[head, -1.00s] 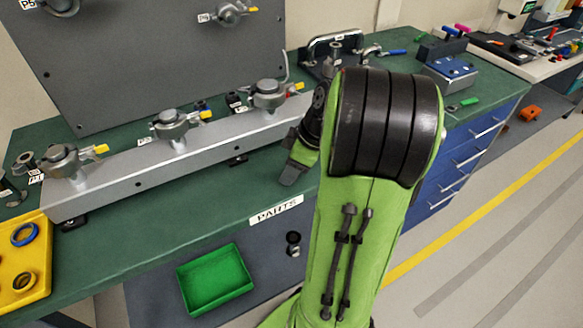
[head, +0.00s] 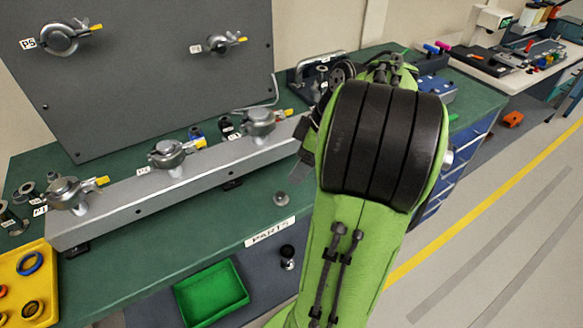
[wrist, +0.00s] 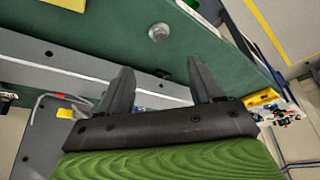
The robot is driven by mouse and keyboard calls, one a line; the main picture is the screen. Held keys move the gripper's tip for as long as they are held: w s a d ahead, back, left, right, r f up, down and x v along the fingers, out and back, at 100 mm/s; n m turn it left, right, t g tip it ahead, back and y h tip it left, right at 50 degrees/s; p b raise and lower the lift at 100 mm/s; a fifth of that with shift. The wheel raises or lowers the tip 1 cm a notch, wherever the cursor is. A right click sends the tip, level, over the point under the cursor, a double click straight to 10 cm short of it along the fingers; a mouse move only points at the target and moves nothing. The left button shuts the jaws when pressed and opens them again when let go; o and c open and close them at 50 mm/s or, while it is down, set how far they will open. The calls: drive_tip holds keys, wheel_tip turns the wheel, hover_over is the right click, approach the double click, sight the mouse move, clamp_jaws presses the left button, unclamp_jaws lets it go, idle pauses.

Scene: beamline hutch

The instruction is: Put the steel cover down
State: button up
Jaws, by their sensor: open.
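The steel cover (head: 281,199), a small round grey disc, rests on the green bench top (head: 215,240) just behind the PARTS label. It also shows in the wrist view (wrist: 159,32), beyond my fingertips, with nothing touching it. My gripper (wrist: 160,65) is open with nothing between its two dark fingers, apart from the cover. In the head view my gripper (head: 300,170) is mostly hidden behind my own arm, to the right of the cover.
A grey rail with several clamped fittings (head: 150,200) runs along the bench behind the cover. An upright grey panel (head: 150,90) stands behind it. A green tray (head: 212,292) lies below the bench's front edge. A yellow tray (head: 42,268) is at the left. Bench around the cover is clear.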

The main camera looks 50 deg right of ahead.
drive_tip(key=w+a+r+m+h, duration=0.1)
drive_tip(key=a+r+m, duration=0.15)
drive_tip(key=a, duration=1.35)
drive_tip(key=s+a+m+t+h, duration=0.1)
drive_tip(key=s+a+m, duration=0.2)
drive_tip(key=s+a, duration=0.3)
drive_tip(key=shift+s+a+f+t, duration=0.3)
drive_tip(key=shift+s+f, duration=0.1)
drive_tip(key=shift+s, duration=0.55)
wheel_tip(320, 180, up, 6)
drive_tip(key=p, duration=0.6)
drive_tip(key=shift+r, duration=0.25)
